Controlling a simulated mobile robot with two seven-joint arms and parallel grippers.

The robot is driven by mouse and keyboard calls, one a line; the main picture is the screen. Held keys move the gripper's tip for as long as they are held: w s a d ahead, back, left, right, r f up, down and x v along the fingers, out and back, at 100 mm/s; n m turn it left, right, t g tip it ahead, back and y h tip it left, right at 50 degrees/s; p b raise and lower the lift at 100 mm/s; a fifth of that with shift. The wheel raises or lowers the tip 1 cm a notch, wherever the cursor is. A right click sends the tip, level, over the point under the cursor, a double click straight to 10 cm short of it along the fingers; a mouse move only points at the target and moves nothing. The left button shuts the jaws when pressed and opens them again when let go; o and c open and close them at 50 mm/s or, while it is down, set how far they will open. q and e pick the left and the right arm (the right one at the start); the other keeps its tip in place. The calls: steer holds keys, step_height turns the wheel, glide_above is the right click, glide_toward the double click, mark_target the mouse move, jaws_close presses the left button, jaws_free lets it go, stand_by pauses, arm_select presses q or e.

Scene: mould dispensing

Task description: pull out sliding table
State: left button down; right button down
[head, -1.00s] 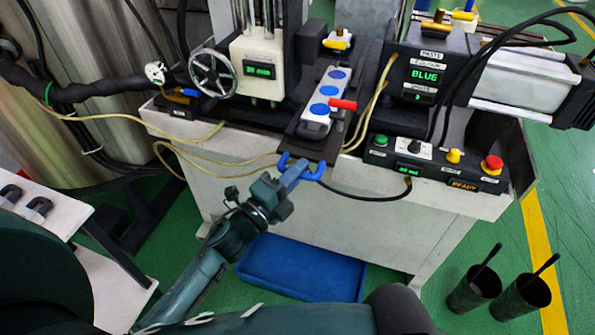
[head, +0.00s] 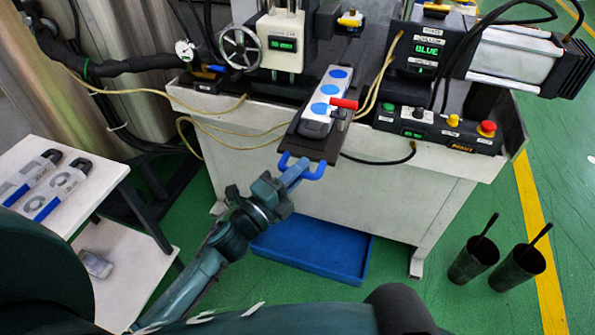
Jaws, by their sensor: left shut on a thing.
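The sliding table (head: 321,149) is a dark flat plate, and its near end sticks out past the front edge of the machine bench. A blue U-shaped handle (head: 317,172) is on its near end. My left gripper (head: 296,172) is shut on this handle, reaching up from below and left. A grey mould (head: 313,128) with several blue round spots lies on the plate. A red-handled clamp (head: 344,104) is at the mould's right side. My right gripper is out of view.
A control box (head: 440,127) with buttons sits on the bench to the right. A blue tray (head: 312,252) lies on the floor below the handle. Two black cups (head: 473,259) stand at the right. A white side table (head: 95,190) holds moulds at the left.

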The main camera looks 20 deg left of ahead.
arm_select(q)
steer(key=shift+w, duration=0.1)
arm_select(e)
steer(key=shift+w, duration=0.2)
arm_select(q)
steer(key=c, duration=1.4)
jaws_free()
steer(key=shift+s+a+f, duration=0.1)
steer(key=shift+s, duration=0.15)
steer(key=b+v, duration=0.3)
steer(key=v, duration=0.9)
steer(key=shift+s, duration=0.35)
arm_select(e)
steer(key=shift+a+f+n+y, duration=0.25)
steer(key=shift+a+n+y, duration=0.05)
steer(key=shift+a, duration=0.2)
arm_select(q)
steer(key=shift+a, duration=0.15)
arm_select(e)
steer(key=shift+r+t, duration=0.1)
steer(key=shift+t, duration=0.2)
